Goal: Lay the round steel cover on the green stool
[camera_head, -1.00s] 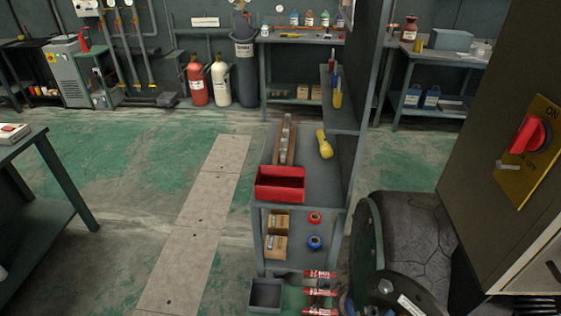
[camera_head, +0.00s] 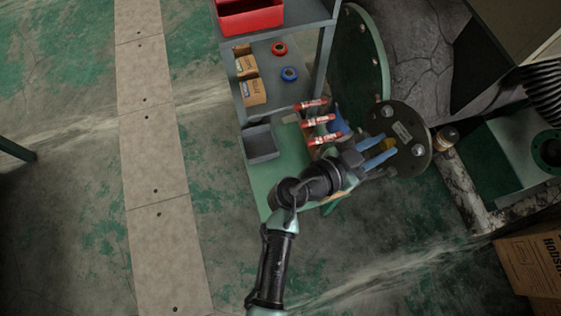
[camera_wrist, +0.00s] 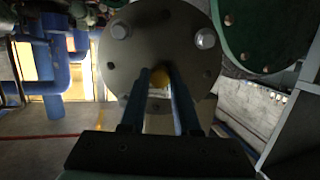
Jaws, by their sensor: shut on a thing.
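The round steel cover (camera_head: 408,158) is a dark grey disc with bolts and a small pale label, right of the shelf in the head view. It also fills the upper middle of the wrist view (camera_wrist: 150,48). My gripper (camera_head: 392,147) has its two blue fingers at the cover's left side and is shut on it. In the wrist view, the fingers (camera_wrist: 160,74) overlap the cover's lower part, with a small yellow thing between them. The exact grip spot is hard to make out. I cannot make out a green stool in either view.
A large dark green flange (camera_head: 368,50) stands just behind the cover, between the shelf (camera_head: 290,165) and a dark tank (camera_head: 405,45). Several red tubes (camera_head: 320,122) are by my wrist. A pump (camera_head: 520,150) and cardboard box (camera_head: 530,262) are at right. Floor at left is clear.

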